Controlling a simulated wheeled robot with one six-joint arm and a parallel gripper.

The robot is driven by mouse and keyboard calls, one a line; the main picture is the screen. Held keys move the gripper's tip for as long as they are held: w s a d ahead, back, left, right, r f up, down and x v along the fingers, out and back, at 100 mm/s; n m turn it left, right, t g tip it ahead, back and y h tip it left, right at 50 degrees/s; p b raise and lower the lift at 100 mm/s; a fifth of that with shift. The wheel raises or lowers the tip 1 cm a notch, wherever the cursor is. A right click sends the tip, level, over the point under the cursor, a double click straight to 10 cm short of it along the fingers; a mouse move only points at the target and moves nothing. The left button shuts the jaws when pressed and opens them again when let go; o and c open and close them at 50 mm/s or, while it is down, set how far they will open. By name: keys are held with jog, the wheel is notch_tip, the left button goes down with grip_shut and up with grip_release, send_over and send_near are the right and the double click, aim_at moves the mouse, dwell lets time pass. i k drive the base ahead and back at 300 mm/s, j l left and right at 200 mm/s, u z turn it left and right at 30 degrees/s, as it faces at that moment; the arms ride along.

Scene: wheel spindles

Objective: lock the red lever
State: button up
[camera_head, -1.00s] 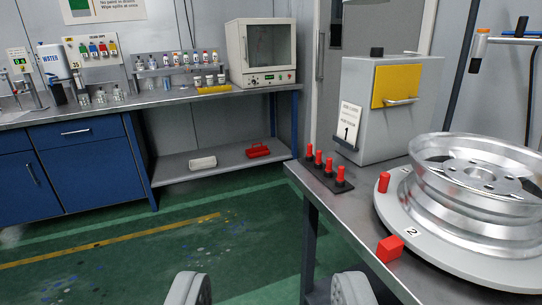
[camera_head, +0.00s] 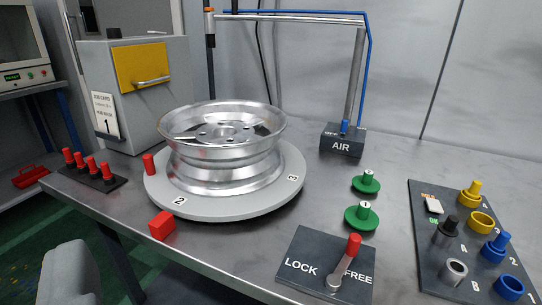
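The red lever (camera_head: 353,247) is a grey arm with a red knob, at the bottom centre-right. It sits on a dark plate (camera_head: 301,250) marked LOCK on the left and FREE on the right. The arm runs from its pivot up and to the right, and its knob is by the word FREE. My gripper is not in view, so I cannot see whether it is open or shut. Nothing touches the lever.
A silver wheel rim (camera_head: 222,150) stands on a round grey turntable (camera_head: 240,204) left of the lever. A red block (camera_head: 162,225) is at its front. Green knobs (camera_head: 363,217) stand behind the lever. A dark tray (camera_head: 418,212) of coloured parts is to the right.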

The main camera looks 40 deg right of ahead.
aim_at(333, 282)
jog(key=i+j+z, duration=0.1)
jog(key=z, duration=0.3)
jog(key=i+j+z, duration=0.15)
jog(key=z, duration=0.25)
jog(key=i+j+z, duration=0.15)
jog(key=z, duration=0.25)
jog(key=i+j+z, duration=0.1)
jog(key=j+z, duration=0.15)
jog(key=z, duration=0.15)
jog(key=i+j+z, duration=0.1)
jog(key=j, duration=0.45)
jog(key=i+j+z, duration=0.1)
jog(key=j, duration=0.4)
jog(key=i+j+z, duration=0.15)
jog(key=j, duration=0.4)
jog(key=k+l+z, duration=0.15)
jog(key=z, duration=0.35)
jog(key=k+l+z, duration=0.2)
jog(key=z, duration=0.3)
